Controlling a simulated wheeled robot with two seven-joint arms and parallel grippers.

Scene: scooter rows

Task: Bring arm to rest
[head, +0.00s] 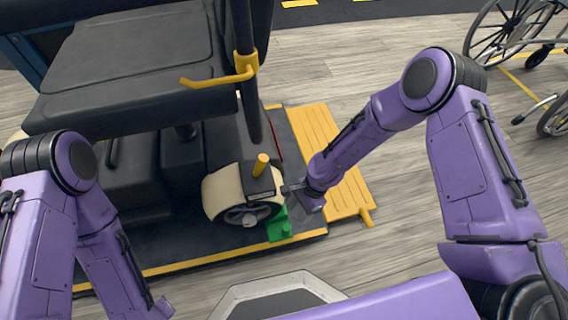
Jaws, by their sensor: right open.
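My right gripper (288,189) is at the end of the purple arm coming from the right. It is small in the head view, open, and beside the scooter's cream-fendered wheel (225,193), close to the dark block above that wheel. I cannot tell whether it touches. No object shows between its fingers. My left arm (110,262) hangs down at the lower left. Its gripper is outside the picture.
A dark scooter seat (130,60) with a yellow lever (225,78) stands at the upper left. A yellow peg (261,165) and a green block (279,226) are by the wheel. A yellow ramp (318,135) lies right. A wheelchair (512,30) stands far right; wood floor between is clear.

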